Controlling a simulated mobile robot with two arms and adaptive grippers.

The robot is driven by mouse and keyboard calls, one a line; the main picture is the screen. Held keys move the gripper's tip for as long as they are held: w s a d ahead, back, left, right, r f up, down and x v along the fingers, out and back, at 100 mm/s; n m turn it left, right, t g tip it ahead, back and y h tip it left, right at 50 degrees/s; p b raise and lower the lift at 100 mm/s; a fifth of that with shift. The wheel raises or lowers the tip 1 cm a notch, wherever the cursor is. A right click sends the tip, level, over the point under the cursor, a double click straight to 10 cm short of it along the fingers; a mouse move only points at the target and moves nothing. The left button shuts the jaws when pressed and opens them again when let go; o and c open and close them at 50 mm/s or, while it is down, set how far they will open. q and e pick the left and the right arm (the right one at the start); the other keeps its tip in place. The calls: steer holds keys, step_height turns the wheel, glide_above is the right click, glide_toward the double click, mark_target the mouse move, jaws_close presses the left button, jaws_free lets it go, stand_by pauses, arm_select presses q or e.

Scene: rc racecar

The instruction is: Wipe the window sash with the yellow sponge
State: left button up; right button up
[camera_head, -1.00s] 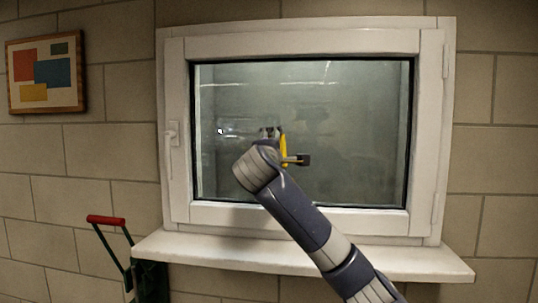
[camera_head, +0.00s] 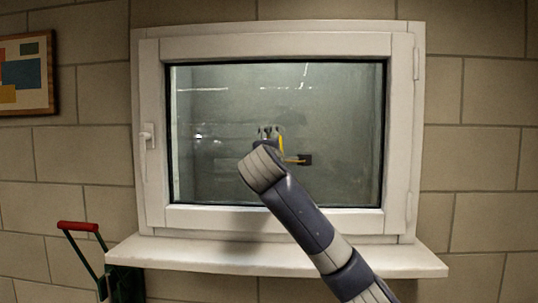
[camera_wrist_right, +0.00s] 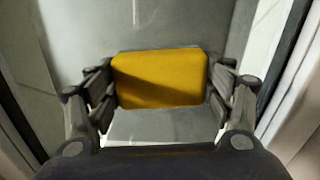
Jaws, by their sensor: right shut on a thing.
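The window sash (camera_head: 280,48) is a white frame around a grey, reflective glass pane, closed in the wall ahead. My right gripper (camera_head: 268,133) is in front of the middle of the pane in the head view, mostly hidden behind my own wrist. It is shut on the yellow sponge (camera_head: 281,144), of which only a thin yellow edge shows there. In the right wrist view the sponge (camera_wrist_right: 160,82) sits between the two fingers of the gripper (camera_wrist_right: 162,90), its broad face toward the grey glass. Whether it touches the glass I cannot tell. My left gripper is not in view.
A white window handle (camera_head: 147,138) is on the left of the frame. A white sill (camera_head: 250,258) juts out below. A green hand truck with a red grip (camera_head: 78,227) stands at lower left. A framed picture (camera_head: 25,75) hangs on the block wall.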

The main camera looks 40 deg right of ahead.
steer(key=shift+a, duration=0.1)
steer(key=shift+v, duration=2.85)
steer(key=v, duration=0.3)
steer(key=shift+f, duration=0.1)
